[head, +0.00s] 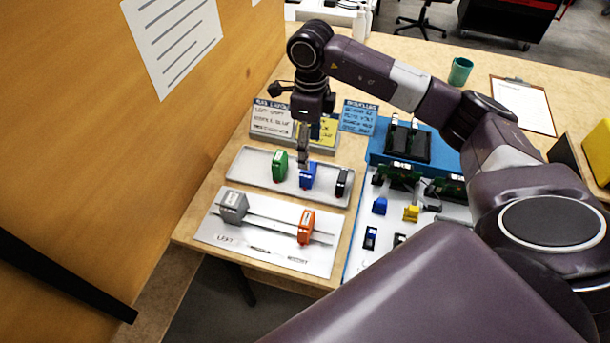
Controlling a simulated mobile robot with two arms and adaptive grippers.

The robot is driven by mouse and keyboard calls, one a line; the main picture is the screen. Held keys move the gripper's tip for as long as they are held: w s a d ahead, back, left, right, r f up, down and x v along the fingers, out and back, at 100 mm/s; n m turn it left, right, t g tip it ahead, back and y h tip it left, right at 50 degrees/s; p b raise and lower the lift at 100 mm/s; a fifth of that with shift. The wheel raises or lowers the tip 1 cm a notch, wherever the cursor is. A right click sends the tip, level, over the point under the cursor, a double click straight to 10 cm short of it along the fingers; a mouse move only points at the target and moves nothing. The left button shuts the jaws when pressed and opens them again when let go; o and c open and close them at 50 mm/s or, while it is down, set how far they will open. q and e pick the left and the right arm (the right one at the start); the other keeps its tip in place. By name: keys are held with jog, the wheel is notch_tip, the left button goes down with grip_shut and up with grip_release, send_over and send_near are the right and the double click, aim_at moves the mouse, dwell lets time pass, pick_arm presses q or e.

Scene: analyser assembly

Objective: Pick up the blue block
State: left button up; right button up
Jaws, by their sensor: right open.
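The blue block (307,177) stands in a grey tray (240,172), between a green block (280,165) and a black block (343,182). My right gripper (303,163) points down directly above the blue block, with its fingertips close to the block's top. It is open, and I cannot tell whether the fingers touch the block. My left gripper is out of view.
A white sheet in front of the tray bears a grey block (233,206) and an orange block (306,226) on a rail. Label cards (357,117) stand behind. A blue board with small parts (380,206) lies right. A wooden wall (120,130) bounds the left.

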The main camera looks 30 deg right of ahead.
aim_at(308, 172)
notch_tip(308, 172, down, 2)
jog(key=shift+w+f+b, duration=0.1)
jog(key=shift+b, duration=0.45)
jog(key=shift+w+f+b, duration=0.1)
jog(key=shift+f+b, duration=0.2)
jog(key=shift+f, duration=0.05)
jog(key=shift+f+b, duration=0.4)
jog(key=shift+f, duration=0.1)
notch_tip(308, 172, down, 2)
jog(key=shift+f+p, duration=0.15)
jog(key=shift+p, duration=0.2)
jog(key=f, duration=0.3)
jog(key=f+p, duration=0.1)
jog(key=shift+w+d+f, duration=0.15)
jog(key=shift+w+f, duration=0.1)
jog(key=shift+w, duration=0.1)
jog(key=shift+f, duration=0.35)
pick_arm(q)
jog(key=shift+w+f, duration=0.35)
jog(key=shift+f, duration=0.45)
pick_arm(e)
jog(key=shift+c, duration=0.4)
